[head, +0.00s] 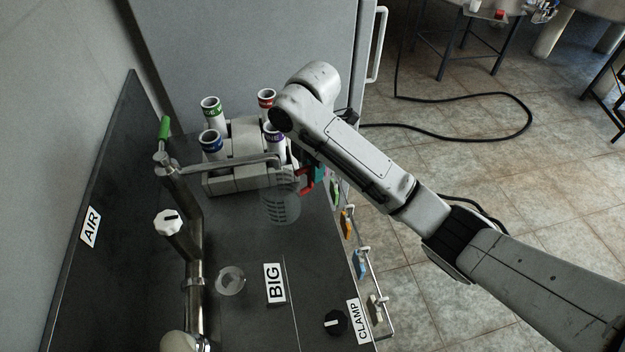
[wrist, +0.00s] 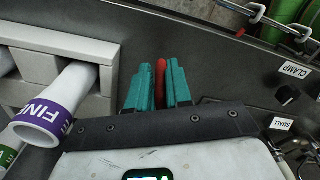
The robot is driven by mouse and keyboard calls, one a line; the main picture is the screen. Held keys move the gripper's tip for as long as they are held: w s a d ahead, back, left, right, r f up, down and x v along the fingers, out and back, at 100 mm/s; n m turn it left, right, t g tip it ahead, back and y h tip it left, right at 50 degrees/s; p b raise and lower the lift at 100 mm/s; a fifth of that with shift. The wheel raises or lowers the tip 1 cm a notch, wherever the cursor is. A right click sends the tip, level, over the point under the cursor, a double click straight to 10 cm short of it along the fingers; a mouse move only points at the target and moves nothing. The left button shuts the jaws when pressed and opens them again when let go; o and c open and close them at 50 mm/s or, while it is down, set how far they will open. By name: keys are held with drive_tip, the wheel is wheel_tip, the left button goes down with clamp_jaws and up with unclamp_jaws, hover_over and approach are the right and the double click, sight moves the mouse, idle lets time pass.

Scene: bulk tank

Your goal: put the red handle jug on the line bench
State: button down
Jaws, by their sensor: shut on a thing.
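The red handle jug (head: 281,206) is a clear, see-through jug with dark markings. It shows over the dark bench top, in front of the grey rack; I cannot tell whether its base touches the surface. Its red handle (head: 307,182) is on its right side. My gripper (head: 319,173) is shut on that handle, partly hidden by my arm. In the wrist view the red handle (wrist: 160,84) sits between the teal jaws of my gripper (wrist: 159,87); the jug's body is hidden there. No bench in view is labelled as the line bench.
A dark bench (head: 243,325) carries a grey rack (head: 237,182) with several colour-banded tubes, a steel pipe with valves (head: 193,225) and a clear ring (head: 230,280). A hook rail (head: 378,300) lines its right edge. A far table (head: 482,12) holds small items. A black hose (head: 470,137) crosses open floor.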

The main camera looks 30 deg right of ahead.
drive_tip(key=shift+w+d+f, duration=0.1)
drive_tip(key=shift+w+f, duration=0.15)
drive_tip(key=shift+f, duration=0.6)
drive_tip(key=shift+w+d+f, duration=0.1)
drive_tip(key=shift+w+f, duration=0.15)
drive_tip(key=shift+f, duration=0.75)
drive_tip(key=c, duration=1)
unclamp_jaws()
drive_tip(key=shift+c, duration=0.2)
wheel_tip(320, 180, up, 12)
drive_tip(key=p, duration=0.3)
drive_tip(key=shift+r+p, duration=0.2)
drive_tip(key=shift+p, duration=0.2)
